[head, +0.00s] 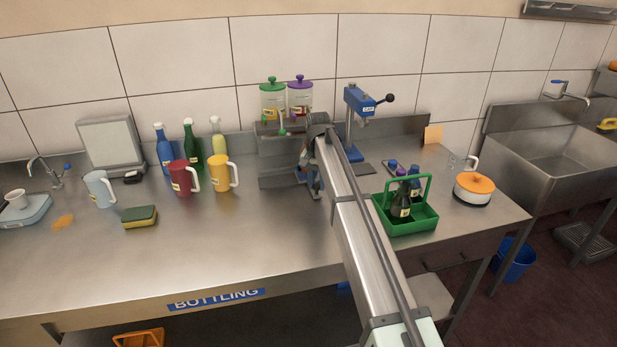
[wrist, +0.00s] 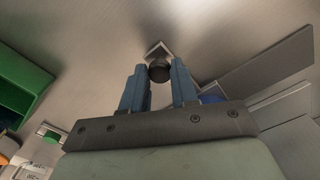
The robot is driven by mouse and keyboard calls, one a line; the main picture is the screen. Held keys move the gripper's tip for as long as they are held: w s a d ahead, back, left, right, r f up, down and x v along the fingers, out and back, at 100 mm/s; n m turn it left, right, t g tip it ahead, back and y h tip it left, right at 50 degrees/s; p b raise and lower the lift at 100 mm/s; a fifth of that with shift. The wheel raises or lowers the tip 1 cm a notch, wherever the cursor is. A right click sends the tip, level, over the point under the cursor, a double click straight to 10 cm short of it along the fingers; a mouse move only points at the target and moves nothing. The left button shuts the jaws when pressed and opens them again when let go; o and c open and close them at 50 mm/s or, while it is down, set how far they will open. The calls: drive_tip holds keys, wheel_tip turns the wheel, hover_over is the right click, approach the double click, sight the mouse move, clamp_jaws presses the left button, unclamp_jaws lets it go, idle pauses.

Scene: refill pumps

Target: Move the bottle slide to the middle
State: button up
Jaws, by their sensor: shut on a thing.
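The dispenser stand (head: 285,150) stands at the back wall and carries a jar with a green lid (head: 273,98) and a jar with a purple lid (head: 299,95). A flat metal slide base (head: 278,182) sits low in front of the stand. My gripper (head: 312,188) reaches down at the right end of this base. In the wrist view my two blue fingers (wrist: 159,84) are shut on a dark round knob (wrist: 159,71), with a small pale plate (wrist: 157,50) showing behind it. My arm hides the right part of the slide in the head view, so its exact position cannot be told.
A blue capping press (head: 360,104) stands close to the right of my arm. A green crate (head: 408,222) with dark bottles lies further right. Two mugs, red (head: 181,178) and yellow (head: 220,174), stand left of the slide base.

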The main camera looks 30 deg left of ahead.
drive_tip(key=shift+w+d, duration=3.4)
drive_tip(key=shift+w, duration=0.05)
drive_tip(key=shift+c, duration=0.2)
drive_tip(key=o, duration=0.9)
drive_tip(key=shift+o, duration=0.2)
wheel_tip(320, 180, up, 14)
drive_tip(key=shift+f, duration=0.1)
